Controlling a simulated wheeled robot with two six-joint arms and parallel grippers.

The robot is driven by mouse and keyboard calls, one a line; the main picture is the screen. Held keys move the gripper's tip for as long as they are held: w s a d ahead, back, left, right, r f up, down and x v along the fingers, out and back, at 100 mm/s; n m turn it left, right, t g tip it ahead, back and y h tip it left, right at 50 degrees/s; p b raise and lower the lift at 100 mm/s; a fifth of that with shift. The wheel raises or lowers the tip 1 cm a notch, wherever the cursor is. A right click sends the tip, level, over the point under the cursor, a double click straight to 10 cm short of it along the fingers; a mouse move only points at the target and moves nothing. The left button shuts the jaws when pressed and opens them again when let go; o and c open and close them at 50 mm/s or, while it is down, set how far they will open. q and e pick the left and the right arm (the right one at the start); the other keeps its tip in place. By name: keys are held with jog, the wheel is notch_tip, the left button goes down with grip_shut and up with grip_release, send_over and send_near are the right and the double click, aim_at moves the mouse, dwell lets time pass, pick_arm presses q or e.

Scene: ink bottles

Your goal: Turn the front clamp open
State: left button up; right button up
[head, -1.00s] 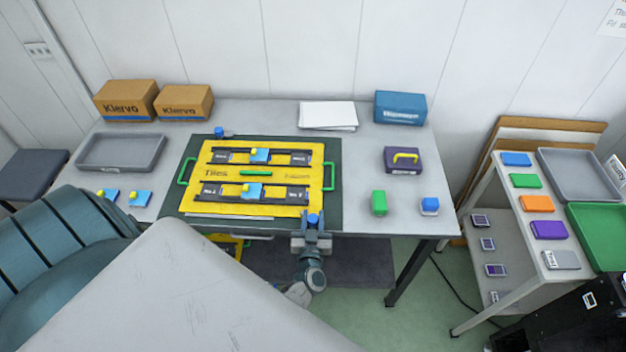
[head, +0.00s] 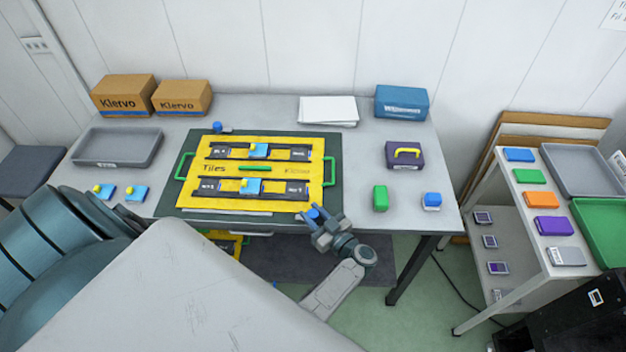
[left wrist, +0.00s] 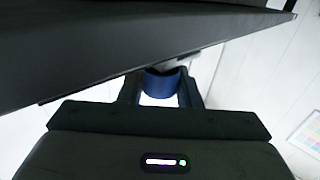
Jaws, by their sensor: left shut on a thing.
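The yellow tile board (head: 210,170) lies on a dark green mat on the table, with black tracks and light-blue pieces on it. The front clamp's blue knob (head: 313,212) is at the board's front right corner. My left gripper (head: 317,219) is shut on this knob, tilted, with its wrist off to the lower right. In the left wrist view the blue knob (left wrist: 161,83) sits between the two fingers, under a dark edge. Another blue knob (head: 217,127) stands at the board's back left. The front clamp's arm is hidden or too small to tell. My right gripper is not in view.
A grey tray (head: 118,163) and two cardboard boxes (head: 124,97) stand at the left. A green block (head: 380,198), a blue-topped bottle (head: 431,200) and a purple case (head: 404,155) stand right of the board. The table between board and green block is mostly clear.

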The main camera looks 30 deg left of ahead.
pick_arm(q)
jog(key=shift+g, duration=0.3)
jog(key=o, duration=0.9)
jog(key=shift+o, duration=0.2)
